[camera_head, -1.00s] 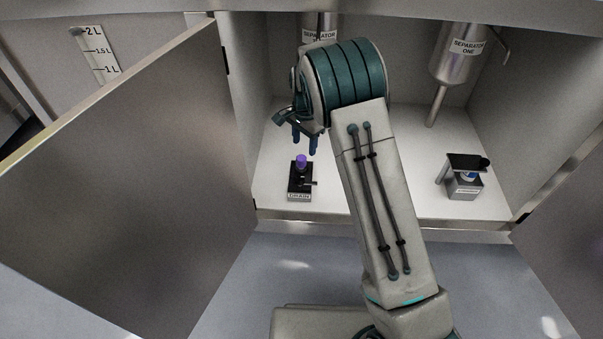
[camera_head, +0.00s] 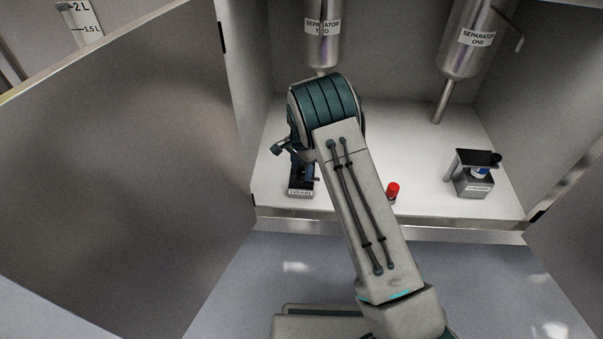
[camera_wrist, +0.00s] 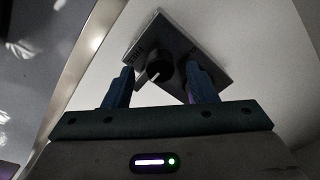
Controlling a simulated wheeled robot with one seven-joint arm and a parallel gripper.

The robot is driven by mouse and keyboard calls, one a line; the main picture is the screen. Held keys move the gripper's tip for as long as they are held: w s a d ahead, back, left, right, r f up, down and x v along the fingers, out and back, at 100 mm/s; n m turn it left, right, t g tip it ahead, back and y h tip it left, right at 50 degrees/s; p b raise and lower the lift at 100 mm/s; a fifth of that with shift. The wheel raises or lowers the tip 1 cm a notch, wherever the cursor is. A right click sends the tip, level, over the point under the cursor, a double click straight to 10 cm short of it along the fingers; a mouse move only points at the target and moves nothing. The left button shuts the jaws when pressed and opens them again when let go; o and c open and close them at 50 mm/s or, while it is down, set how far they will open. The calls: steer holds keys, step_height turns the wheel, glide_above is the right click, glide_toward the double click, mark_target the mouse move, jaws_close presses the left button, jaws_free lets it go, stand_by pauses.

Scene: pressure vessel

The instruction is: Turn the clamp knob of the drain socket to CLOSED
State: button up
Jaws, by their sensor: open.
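The drain socket (camera_head: 300,192) is a dark block with a "DRAIN" label on the cabinet floor, left of centre. My gripper (camera_head: 303,165) is down at it in the head view and hides its upper part. In the wrist view the drain socket (camera_wrist: 180,45) lies beyond my blue fingers. A round black knob (camera_wrist: 157,69) with a light line on it shows between the fingertips. My gripper (camera_wrist: 160,78) is open, one finger on each side of the knob; contact cannot be told. A little purple shows by the right finger. The word CLOSED cannot be read.
Separator two (camera_head: 323,45) hangs above my wrist and separator one (camera_head: 468,45) hangs at the right. A second socket (camera_head: 473,178) stands below at the right. A red-capped item (camera_head: 393,190) stands right of my forearm. An open door panel (camera_head: 110,160) flanks the left.

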steer(key=shift+f, duration=0.45)
steer(key=c, duration=1)
